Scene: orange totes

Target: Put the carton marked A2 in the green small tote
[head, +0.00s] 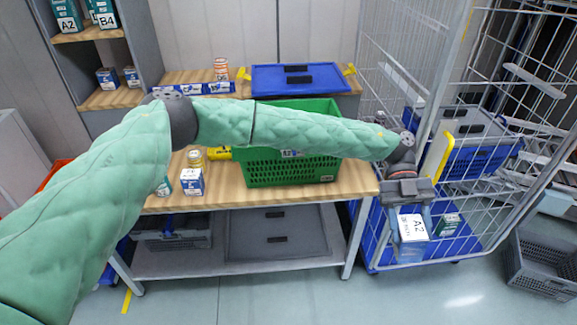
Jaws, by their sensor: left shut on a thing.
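My left arm reaches across to the right, and my left gripper (411,203) is shut on a carton marked A2 (412,229), white on its face with a blue lower part. The carton hangs below the gripper, in front of the wire cage cart at the right. The green small tote (280,174) stands on the wooden table to the left of the carton; my left forearm crosses in front of its upper part and hides much of its inside. My right gripper is not in view.
The wire cage cart (455,60) holds blue totes and another small carton (449,224). A blue lidded tote (300,78) stands behind the green one. A grey crate (543,262) is on the floor.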

